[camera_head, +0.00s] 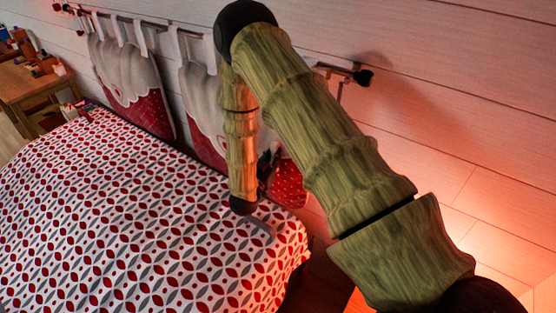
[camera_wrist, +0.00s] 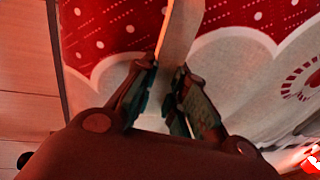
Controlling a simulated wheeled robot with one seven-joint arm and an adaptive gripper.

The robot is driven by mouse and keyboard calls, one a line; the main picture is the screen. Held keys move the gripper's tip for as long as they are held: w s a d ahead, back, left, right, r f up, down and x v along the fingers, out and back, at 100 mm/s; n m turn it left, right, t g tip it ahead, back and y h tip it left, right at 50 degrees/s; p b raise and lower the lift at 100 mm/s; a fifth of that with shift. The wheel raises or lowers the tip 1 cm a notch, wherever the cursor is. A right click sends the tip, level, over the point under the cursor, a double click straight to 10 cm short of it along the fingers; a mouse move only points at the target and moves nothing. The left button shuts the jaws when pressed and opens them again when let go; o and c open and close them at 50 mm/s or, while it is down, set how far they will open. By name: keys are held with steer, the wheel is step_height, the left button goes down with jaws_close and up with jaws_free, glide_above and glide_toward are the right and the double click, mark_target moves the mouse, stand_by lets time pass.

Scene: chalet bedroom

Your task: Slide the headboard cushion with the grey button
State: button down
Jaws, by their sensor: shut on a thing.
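Two headboard cushions hang on the plank wall in the head view, each white-grey above and red below. The left cushion (camera_head: 125,75) is in clear sight. The right cushion (camera_head: 200,90) is partly behind my arm, with red fabric (camera_head: 290,188) showing right of it. In the wrist view, the red dotted cushion (camera_wrist: 110,28) with its white scalloped part fills most of the picture. My gripper (camera_wrist: 166,70) is shut on the cushion, with a pale strip between its fingertips. In the head view my arm mostly hides the gripper. I cannot make out the grey button.
The bed (camera_head: 120,210) with a red, grey and white patterned cover stands below the cushions. The dark rail (camera_head: 345,73) holding the cushions ends right of my arm. A wooden table (camera_head: 30,85) with small objects stands at the far left. The wall right of the rail is bare.

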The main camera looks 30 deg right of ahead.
steer(key=shift+w+a+b, duration=0.35)
steer(key=shift+w+b, duration=0.05)
steer(key=shift+w, duration=0.45)
steer(key=shift+w+a+b, duration=0.35)
steer(key=shift+w+b, duration=0.05)
steer(key=shift+w, duration=0.45)
steer(key=c, duration=1.5)
jaws_free()
steer(key=shift+o, duration=0.2)
steer(key=shift+s+a, duration=0.1)
steer(key=shift+a, duration=0.05)
glide_toward(269, 145)
steer(key=v, duration=0.5)
steer(key=shift+s+a+f, duration=0.1)
steer(key=shift+s+a, duration=0.05)
steer(key=shift+s, duration=0.1)
